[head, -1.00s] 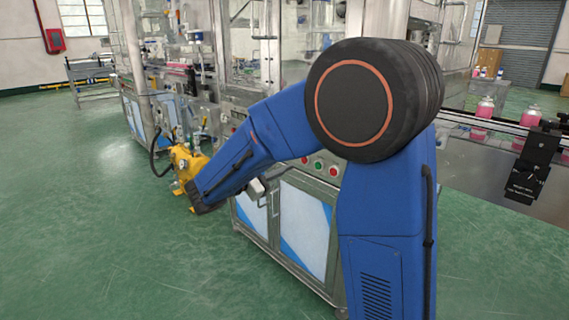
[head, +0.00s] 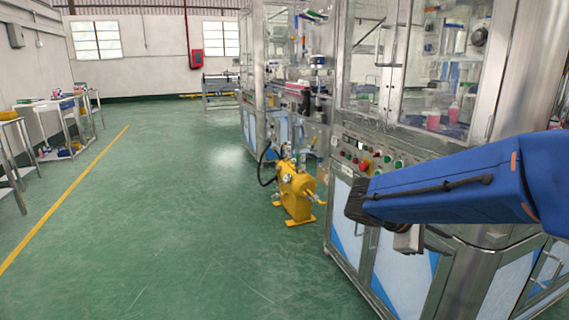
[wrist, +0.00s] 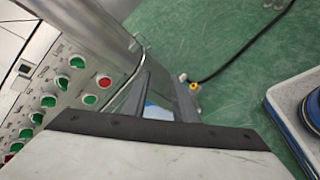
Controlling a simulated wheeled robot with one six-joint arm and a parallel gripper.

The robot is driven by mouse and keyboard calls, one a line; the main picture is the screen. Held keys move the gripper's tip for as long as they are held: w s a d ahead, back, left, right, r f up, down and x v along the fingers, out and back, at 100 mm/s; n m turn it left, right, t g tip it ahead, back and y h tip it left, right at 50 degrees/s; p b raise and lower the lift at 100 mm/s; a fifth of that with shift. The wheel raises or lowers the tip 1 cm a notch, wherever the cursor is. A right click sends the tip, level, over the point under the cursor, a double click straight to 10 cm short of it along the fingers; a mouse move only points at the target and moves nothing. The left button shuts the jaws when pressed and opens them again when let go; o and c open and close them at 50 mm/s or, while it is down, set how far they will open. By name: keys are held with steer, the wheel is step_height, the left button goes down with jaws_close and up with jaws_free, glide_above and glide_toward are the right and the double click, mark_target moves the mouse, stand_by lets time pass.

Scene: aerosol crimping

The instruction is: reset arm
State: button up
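My blue arm (head: 450,190) reaches in from the right edge of the head view, with its dark end in front of the machine cabinet. A grey part of my gripper (head: 408,238) shows below that end, partly hidden by the arm. In the wrist view, the grey fingers of my gripper (wrist: 168,95) stick out beyond a pale body with a black edge. A small blue and white patch shows between them. I see nothing held, but the finger opening is unclear.
The steel machine (head: 375,130) with its button panel (head: 370,161) stands close to my arm; coloured buttons (wrist: 77,62) also fill the wrist view's left. A yellow pump (head: 296,190) stands on the floor. Tables (head: 60,105) line the left wall. Green floor (head: 170,210) is clear between.

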steer(key=s+a+f+m+y, duration=0.1)
steer(key=s+f+m+y, duration=0.15)
steer(key=s, duration=0.35)
steer(key=s+a+f+m+y, duration=0.1)
steer(key=s+f+m+y, duration=0.15)
steer(key=s, duration=0.35)
steer(key=s+a+f+m+t+y, duration=0.1)
steer(key=s+a+m+t+y, duration=0.2)
steer(key=s+a+m+y, duration=0.2)
steer(key=s+a+y, duration=0.1)
steer(key=a, duration=0.2)
steer(key=shift+s+f+y, duration=0.15)
steer(key=shift+s+y, duration=0.15)
steer(key=shift+y, duration=0.1)
steer(key=shift+c, duration=0.6)
jaws_close()
